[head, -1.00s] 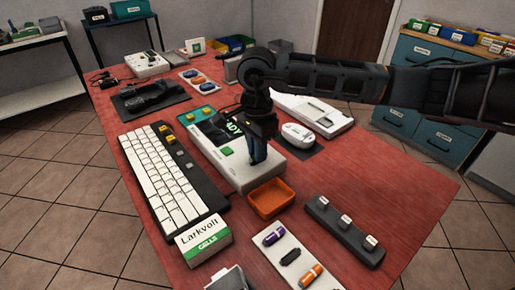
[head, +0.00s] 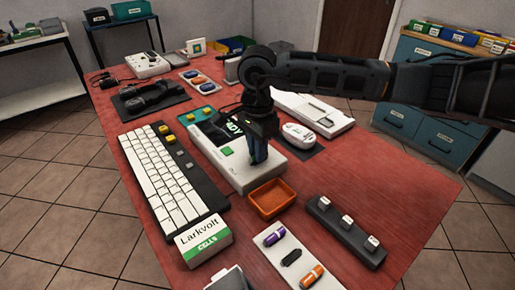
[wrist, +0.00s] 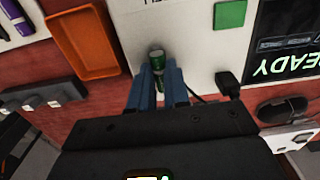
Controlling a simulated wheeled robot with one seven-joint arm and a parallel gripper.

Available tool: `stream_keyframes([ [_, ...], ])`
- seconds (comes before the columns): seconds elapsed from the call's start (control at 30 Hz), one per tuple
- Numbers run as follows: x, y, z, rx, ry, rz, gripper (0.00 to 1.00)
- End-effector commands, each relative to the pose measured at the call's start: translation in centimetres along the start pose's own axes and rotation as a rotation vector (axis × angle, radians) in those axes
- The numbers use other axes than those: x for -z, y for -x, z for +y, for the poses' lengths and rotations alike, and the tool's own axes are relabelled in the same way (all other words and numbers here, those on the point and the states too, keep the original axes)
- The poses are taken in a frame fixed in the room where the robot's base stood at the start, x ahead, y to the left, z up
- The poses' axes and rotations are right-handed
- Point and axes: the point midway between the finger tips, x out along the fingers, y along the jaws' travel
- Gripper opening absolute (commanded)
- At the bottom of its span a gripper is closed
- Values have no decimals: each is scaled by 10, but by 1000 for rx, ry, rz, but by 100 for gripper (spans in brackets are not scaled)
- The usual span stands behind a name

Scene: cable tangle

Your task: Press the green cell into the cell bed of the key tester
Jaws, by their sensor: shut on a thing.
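The key tester (head: 236,176) is a white box with a dark screen and a green square button; it also shows in the wrist view (wrist: 197,50), where its screen reads READY. My gripper (head: 258,158) points down at the tester's near right part. In the wrist view its blue fingers (wrist: 158,85) are shut on the green cell (wrist: 157,60), a small dark green cylinder with a silvery band. The cell is over or against the white top; I cannot tell if it touches. The cell bed is not distinguishable, likely hidden by the cell and fingers.
An orange tray (head: 271,198) stands close to the tester's near side. A white keyboard (head: 170,179) lies left, a Larkvolt cells box (head: 204,240) in front. A strip with purple and orange cells (head: 290,256) and a dark key rack (head: 346,231) lie nearer. Red table is clear at right.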

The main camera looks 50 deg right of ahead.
Motion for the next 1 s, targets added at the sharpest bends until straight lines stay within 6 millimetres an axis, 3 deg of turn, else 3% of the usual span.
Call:
stream_keyframes([
  [1.0,0,-9,0,0,0,1,1],
])
